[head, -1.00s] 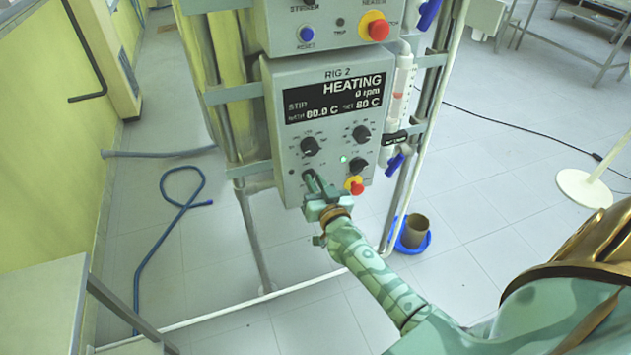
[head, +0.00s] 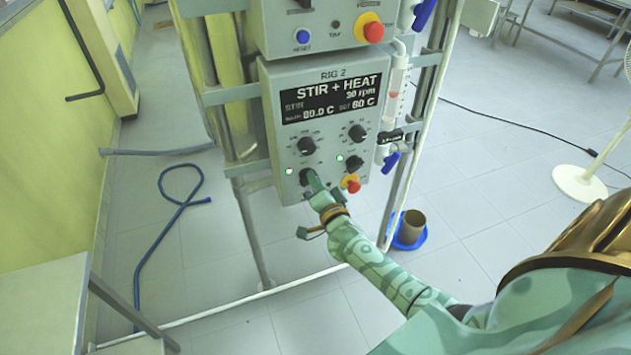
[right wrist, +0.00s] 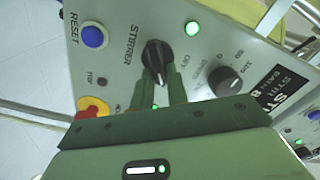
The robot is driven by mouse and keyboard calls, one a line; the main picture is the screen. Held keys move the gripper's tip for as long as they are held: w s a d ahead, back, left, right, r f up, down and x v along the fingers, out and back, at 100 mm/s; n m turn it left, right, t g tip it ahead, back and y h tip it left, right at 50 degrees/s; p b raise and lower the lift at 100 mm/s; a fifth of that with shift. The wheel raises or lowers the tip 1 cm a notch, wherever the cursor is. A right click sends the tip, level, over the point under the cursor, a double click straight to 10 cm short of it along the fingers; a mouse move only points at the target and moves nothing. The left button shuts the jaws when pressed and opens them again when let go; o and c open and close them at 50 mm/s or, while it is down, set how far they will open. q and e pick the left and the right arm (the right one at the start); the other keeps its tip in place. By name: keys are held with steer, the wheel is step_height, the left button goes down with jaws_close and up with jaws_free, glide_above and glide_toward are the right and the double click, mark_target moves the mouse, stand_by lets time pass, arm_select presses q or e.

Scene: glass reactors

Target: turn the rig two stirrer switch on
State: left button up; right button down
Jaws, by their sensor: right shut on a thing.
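The grey rig two control box (head: 328,150) has a screen (head: 330,98) reading STIR + HEAT, 30 rpm. Its stirrer switch (head: 306,175) is a black knob at the lower left, with a lit green lamp (head: 289,171) beside it. My right gripper (head: 312,181) is shut on this knob and partly hides it. In the right wrist view the black switch (right wrist: 155,54), labelled STIRRER, stands between the green fingertips, its pointer turned. A green lamp (right wrist: 192,29) glows next to it. My left gripper is not in view.
A red emergency button (head: 352,184) sits just right of my right gripper. Black dials (head: 307,146) are above the switch. Another control box (head: 320,22) hangs above.

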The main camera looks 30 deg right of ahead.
steer(key=shift+f+m, duration=0.1)
steer(key=shift+m, duration=0.2)
stand_by(0.4)
steer(key=c, duration=1.4)
jaws_free()
steer(key=shift+s, duration=0.15)
steer(key=p+v, duration=0.2)
steer(key=v, duration=1.4)
steer(key=shift+a, duration=0.1)
